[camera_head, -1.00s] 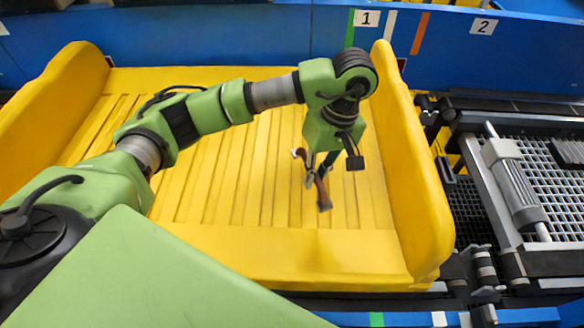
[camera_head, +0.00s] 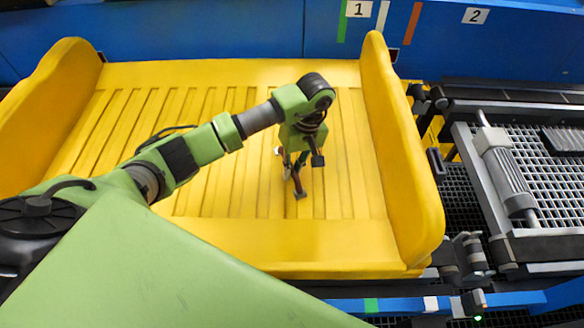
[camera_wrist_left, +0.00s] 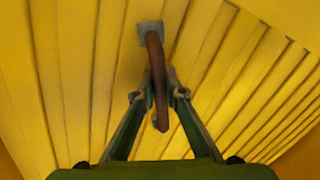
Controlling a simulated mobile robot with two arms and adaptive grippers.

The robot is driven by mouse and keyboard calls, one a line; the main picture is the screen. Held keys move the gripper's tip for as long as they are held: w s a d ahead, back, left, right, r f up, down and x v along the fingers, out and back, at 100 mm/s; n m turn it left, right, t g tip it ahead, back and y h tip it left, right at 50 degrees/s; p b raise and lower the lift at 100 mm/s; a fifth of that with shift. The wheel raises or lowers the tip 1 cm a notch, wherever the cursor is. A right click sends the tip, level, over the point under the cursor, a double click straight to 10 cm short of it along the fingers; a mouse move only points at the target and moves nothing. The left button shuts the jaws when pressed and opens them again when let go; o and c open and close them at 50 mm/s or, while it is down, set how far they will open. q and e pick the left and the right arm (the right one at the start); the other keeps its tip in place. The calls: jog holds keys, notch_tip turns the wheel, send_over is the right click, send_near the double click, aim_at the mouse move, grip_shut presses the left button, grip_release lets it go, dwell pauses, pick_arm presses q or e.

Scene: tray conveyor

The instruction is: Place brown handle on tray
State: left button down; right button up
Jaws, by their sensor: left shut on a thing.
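The brown handle (camera_head: 297,183) is a curved brown bar with a grey end piece. In the left wrist view the brown handle (camera_wrist_left: 155,60) runs between the fingertips, its grey end pointing away from the gripper. My left gripper (camera_head: 292,167) is shut on it, over the right half of the ribbed floor of the yellow tray (camera_head: 330,240). The left wrist view shows the left gripper's fingers (camera_wrist_left: 158,93) on both sides of the bar. I cannot tell whether the handle touches the tray floor. My right gripper is not in view.
The tray has raised yellow walls at left and right (camera_head: 400,150). A blue barrier (camera_head: 230,30) with number labels stands behind it. A conveyor frame with metal grating (camera_head: 540,155) and a roller lies to the right. The tray floor around the handle is clear.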

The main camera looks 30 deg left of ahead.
pick_arm(q)
jog(key=shift+f, duration=0.15)
jog(key=c, duration=2.1)
grip_release()
